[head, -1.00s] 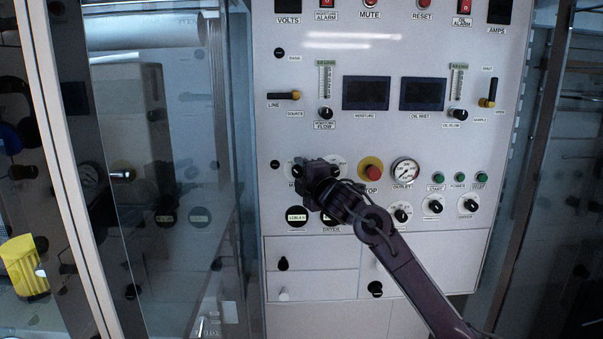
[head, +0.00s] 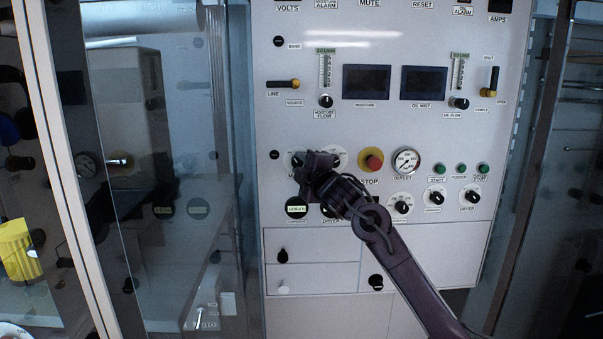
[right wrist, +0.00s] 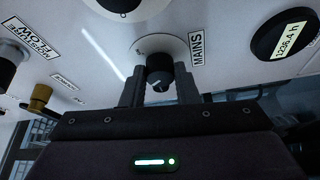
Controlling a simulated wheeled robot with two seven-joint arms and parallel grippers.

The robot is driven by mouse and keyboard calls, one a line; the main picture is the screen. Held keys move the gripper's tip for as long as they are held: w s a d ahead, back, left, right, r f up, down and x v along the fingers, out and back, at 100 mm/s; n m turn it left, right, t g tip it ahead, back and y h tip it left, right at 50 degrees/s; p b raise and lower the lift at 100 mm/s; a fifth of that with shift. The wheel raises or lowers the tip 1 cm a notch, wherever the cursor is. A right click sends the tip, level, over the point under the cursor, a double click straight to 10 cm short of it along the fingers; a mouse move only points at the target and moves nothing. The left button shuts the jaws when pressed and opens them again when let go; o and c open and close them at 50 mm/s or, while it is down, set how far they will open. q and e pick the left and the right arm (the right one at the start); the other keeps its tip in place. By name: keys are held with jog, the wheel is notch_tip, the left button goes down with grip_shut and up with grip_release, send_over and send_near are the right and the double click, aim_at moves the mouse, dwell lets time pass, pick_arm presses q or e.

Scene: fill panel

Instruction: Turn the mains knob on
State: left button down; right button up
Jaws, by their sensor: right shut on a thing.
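The mains knob (right wrist: 159,74) is a black knob on a white round dial, beside the label MAINS, in the right wrist view. My right gripper (right wrist: 159,90) has one dark finger on each side of it and is shut on it. A pale mark shows on the knob's face; I cannot tell which setting it points to. In the head view my right gripper (head: 306,168) is at the panel's left dial and covers most of that dial and its label. My left gripper is not in view.
The white panel (head: 400,130) carries a red stop button (head: 371,160) on yellow, a round gauge (head: 406,161) and several other knobs close by. A black hour counter (right wrist: 285,40) sits beside the mains dial. A glass door (head: 180,240) stands to the left.

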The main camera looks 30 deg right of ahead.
jog(key=shift+w+a+f+m+t+h+b, duration=0.15)
jog(key=shift+m+h+b, duration=1.5)
jog(key=shift+m, duration=1.7)
jog(key=shift+w+a+f+m+t+h+b, duration=0.15)
jog(key=shift+m+h+b, duration=1.4)
jog(key=shift+m, duration=1.85)
jog(key=shift+a+f+m+h+b, duration=0.15)
jog(key=shift+m+h+b, duration=0.95)
jog(key=shift+m+b, duration=1.65)
jog(key=shift+m+p, duration=0.55)
jog(key=shift+m, duration=0.35)
jog(key=o, duration=1)
jog(key=shift+c, duration=0.2)
